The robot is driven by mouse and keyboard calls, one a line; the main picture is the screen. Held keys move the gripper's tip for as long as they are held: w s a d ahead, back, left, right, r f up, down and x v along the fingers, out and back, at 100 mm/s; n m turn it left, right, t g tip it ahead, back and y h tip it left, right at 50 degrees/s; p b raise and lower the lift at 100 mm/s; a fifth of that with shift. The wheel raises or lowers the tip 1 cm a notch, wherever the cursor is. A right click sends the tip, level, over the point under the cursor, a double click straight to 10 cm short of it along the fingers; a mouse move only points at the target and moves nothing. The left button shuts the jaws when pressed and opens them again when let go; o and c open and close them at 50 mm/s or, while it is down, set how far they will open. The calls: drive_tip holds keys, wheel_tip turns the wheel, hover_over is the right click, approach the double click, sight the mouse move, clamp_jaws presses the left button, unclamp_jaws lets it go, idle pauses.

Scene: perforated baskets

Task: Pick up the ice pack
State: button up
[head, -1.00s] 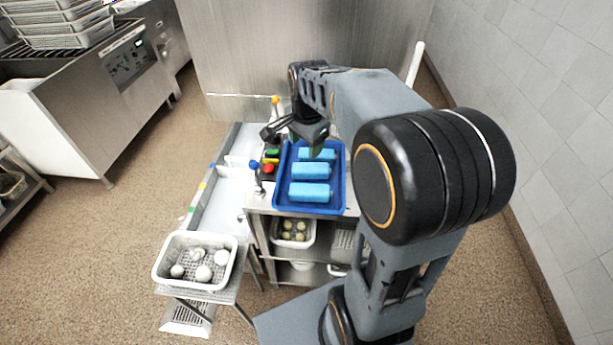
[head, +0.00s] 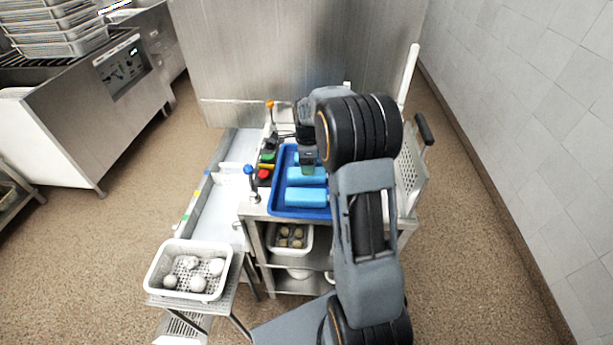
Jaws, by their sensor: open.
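Light blue ice packs lie in a dark blue tray (head: 283,208) on the steel cart. The front ice pack (head: 306,197) and the one behind it (head: 305,176) show clearly; the back of the tray is partly hidden by my arm. My gripper (head: 308,168) is over the far part of the tray, pointing down, close above or at the ice packs. Its jaws are open, and no ice pack is seen held. The fingertips are small and partly hidden, so contact cannot be told.
A control box with green and red buttons (head: 264,173) stands left of the tray. A white perforated basket (head: 150,283) with several pale round items is at the front left. Another basket (head: 292,249) sits on the cart's lower shelf.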

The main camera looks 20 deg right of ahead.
drive_tip(key=shift+w+f, duration=0.1)
drive_tip(key=shift+f, duration=2.6)
drive_tip(key=c, duration=0.6)
drive_tip(key=shift+c, duration=0.5)
drive_tip(key=shift+r, duration=0.15)
